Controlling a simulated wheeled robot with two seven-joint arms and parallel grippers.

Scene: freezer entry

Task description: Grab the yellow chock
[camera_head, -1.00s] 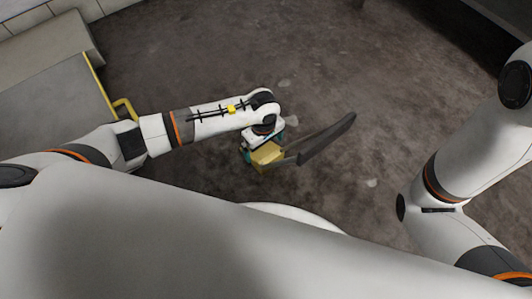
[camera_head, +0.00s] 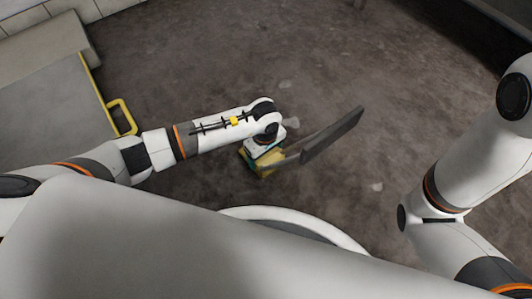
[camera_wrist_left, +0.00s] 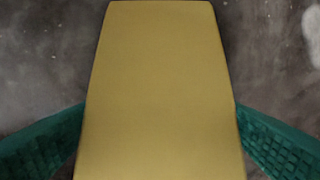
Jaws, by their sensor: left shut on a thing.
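The yellow chock (camera_head: 270,163) is below my left wrist in the head view, mostly covered by the hand. A grey bar with a thick dark end (camera_head: 332,136) reaches from beside it to the upper right and seems joined to it. In the left wrist view the chock's plain yellow face (camera_wrist_left: 160,85) fills the middle. The green fingers of my left gripper (camera_head: 262,158) are shut on the chock, one on each side. My right arm shows at the right of the head view, but its gripper is out of view.
A grey platform (camera_head: 45,110) with a yellow edge and a yellow loop handle (camera_head: 122,117) stands at the left. A dark structure (camera_head: 490,15) is at the top right. The dark, stained floor (camera_head: 400,110) between them is mostly clear.

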